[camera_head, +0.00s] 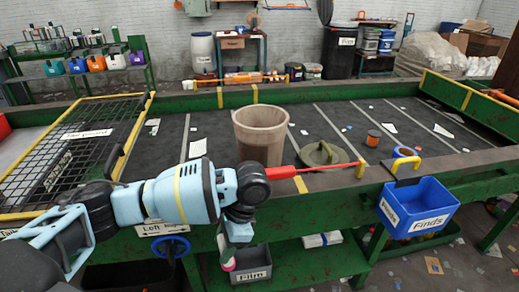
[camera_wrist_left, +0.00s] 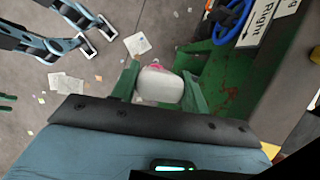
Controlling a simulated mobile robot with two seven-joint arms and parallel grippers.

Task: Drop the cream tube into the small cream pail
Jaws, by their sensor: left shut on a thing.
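My left gripper (camera_head: 227,262) points down in front of the belt's near green side, beside the grey Film bin. In the left wrist view its two green fingers (camera_wrist_left: 162,86) are shut on a whitish, rounded object with a pink part, which I take to be the cream tube (camera_wrist_left: 160,88). In the head view only a small pale and pink bit of the tube (camera_head: 229,265) shows. The only pail I see is a beige, open-topped one (camera_head: 260,135), upright on the dark belt, above and beyond the gripper. Its inside is mostly hidden. My right gripper is not in view.
A blue Finds bin (camera_head: 418,207) hangs at the front right. The grey Film bin (camera_head: 251,265) sits low. A black wire grid (camera_head: 75,145) covers the belt's left.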

